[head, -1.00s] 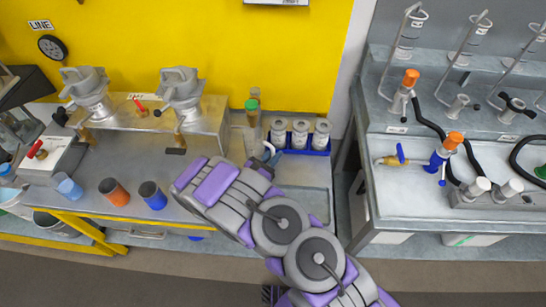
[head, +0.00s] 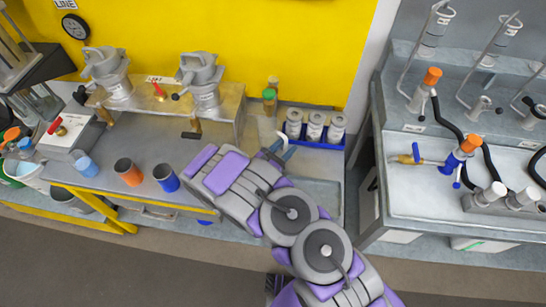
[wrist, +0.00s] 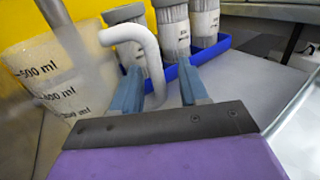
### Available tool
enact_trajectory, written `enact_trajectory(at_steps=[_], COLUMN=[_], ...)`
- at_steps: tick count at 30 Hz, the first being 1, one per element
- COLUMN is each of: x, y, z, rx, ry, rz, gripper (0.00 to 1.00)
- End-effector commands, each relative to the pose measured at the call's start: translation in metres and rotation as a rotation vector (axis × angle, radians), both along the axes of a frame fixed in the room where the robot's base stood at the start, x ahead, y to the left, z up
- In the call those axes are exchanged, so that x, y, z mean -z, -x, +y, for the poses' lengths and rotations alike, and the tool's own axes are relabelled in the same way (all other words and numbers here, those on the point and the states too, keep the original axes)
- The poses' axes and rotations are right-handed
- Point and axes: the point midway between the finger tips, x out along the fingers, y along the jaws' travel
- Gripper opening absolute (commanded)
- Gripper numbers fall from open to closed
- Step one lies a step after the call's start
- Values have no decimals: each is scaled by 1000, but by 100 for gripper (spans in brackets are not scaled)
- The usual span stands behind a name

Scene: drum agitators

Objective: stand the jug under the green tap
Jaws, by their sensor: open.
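The jug (wrist: 50,75) is a translucent beaker with ml marks, at the left of the wrist view. A white bent handle (wrist: 135,40), which looks like the jug's, rises between my two blue fingers. My gripper (wrist: 160,85) is open, one finger on each side of the handle's lower part; I cannot tell whether either touches it. In the head view my gripper (head: 284,150) is at the back of the left bench, and my arm hides part of that area.
A blue tray (head: 335,143) with white labelled containers stands just right of my gripper. Dark-topped cups, one orange (head: 128,174) and one blue (head: 165,178), stand to the left. A separate bench (head: 420,195) at the right carries hoses and a yellow tap (head: 410,156).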

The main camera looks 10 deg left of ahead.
Motion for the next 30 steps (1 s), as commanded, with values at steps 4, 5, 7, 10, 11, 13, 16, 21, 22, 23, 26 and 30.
enact_trajectory(at_steps=[4,5,7,10,11,13,16,21,22,23,26,30], x=[-2,-3,-3,-2,-2,-1,-1,0,0,0,0,-4], y=[23,29,41,57,62,71,81,89,89,90,90,88], z=[19,22,30,41,44,50,56,61,61,61,61,58], rx=[-7,-7,-6,-6,-5,-3,-2,0,0,0,0,14], ry=[1,1,1,1,1,0,-1,-1,-1,-1,-1,-6], rz=[1,1,1,1,1,1,1,1,1,1,1,-4], gripper=[44,44,44,44,44,44,44,44,44,44,44,44])
